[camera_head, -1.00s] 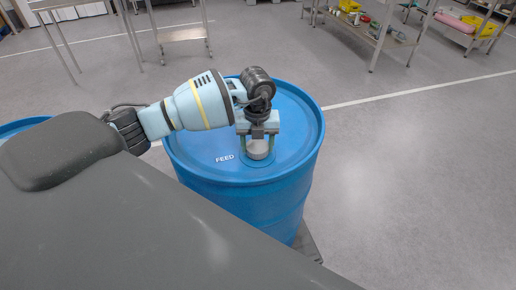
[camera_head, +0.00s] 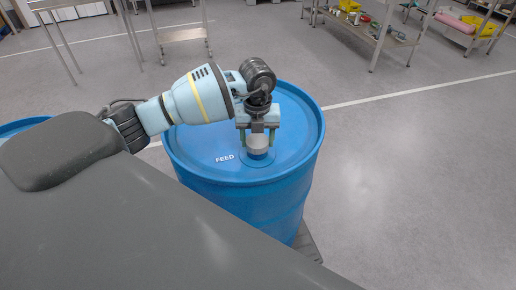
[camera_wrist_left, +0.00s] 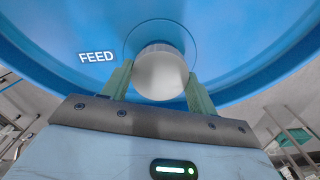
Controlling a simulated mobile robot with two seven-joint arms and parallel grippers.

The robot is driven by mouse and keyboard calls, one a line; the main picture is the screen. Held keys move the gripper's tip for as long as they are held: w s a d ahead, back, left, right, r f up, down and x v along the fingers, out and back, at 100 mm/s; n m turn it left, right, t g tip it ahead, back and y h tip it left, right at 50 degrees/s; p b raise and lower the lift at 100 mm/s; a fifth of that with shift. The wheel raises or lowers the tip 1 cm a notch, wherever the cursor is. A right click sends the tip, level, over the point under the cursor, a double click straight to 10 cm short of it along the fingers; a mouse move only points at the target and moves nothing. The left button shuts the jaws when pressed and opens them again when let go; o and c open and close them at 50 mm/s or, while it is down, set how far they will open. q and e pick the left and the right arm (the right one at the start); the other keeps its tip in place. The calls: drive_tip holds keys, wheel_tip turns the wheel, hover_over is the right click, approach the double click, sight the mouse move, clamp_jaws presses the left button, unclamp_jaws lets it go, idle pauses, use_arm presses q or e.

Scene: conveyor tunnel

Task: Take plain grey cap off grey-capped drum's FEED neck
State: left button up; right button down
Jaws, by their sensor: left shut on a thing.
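The blue drum (camera_head: 205,165) stands in front of me, with the word FEED in white on its top. My left gripper (camera_head: 258,141) points down over the drum top and is shut on the plain grey cap (camera_head: 257,144). The blue neck (camera_head: 258,155) shows under the cap. I cannot tell whether a gap lies between them. In the left wrist view the cap (camera_wrist_left: 160,72) sits between the two green fingers, beside the FEED label (camera_wrist_left: 98,57). My right gripper is not in view.
Part of another blue drum (camera_head: 20,126) shows at the far left. A shelf rack (camera_head: 375,35) with small items stands at the back right, and a metal cart (camera_head: 182,34) at the back. The floor right of the drum is clear.

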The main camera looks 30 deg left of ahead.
sight(257, 141)
use_arm(q)
drive_tip(key=shift+r, duration=0.25)
drive_tip(key=shift+r, duration=2.45)
